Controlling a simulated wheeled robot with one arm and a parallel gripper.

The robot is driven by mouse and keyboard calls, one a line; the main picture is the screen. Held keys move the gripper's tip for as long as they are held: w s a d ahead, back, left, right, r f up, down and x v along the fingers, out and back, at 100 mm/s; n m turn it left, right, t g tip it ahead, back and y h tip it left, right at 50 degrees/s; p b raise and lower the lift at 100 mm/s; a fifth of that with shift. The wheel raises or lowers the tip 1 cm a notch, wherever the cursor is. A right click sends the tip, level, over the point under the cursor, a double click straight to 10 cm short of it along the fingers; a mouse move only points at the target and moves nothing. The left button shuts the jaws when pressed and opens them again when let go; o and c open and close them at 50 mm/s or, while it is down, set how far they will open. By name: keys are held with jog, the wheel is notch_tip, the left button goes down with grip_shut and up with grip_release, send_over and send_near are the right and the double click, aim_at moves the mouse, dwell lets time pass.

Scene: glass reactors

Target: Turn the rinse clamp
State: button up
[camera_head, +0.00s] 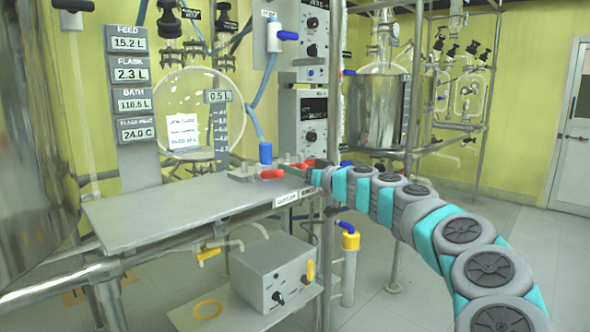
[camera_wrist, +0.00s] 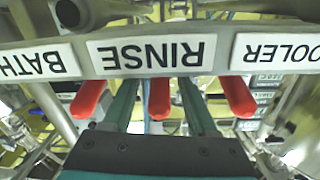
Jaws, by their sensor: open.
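The rinse clamp shows in the wrist view as a red handle (camera_wrist: 160,98) by the upside-down RINSE label (camera_wrist: 152,54). My gripper (camera_wrist: 158,88) is open, with its two dark green fingers on either side of this handle. A gap shows between the handle and each finger. Similar red handles stand outside the fingers, by the BATH label (camera_wrist: 38,64) and the partly cut-off COOLER label (camera_wrist: 280,53). In the head view my gripper (camera_head: 308,172) is at the right end of the bench, close to a red handle (camera_head: 272,173); the rinse handle cannot be told there.
A grey bench (camera_head: 180,212) extends left of my gripper and is mostly bare. A blue-capped hose (camera_head: 265,153) rises behind the handles. A metal post (camera_head: 333,100) stands close to my arm. A grey control box (camera_head: 272,272) sits below the bench.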

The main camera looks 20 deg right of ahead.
grip_shut()
dwell(0.3)
dwell(1.1)
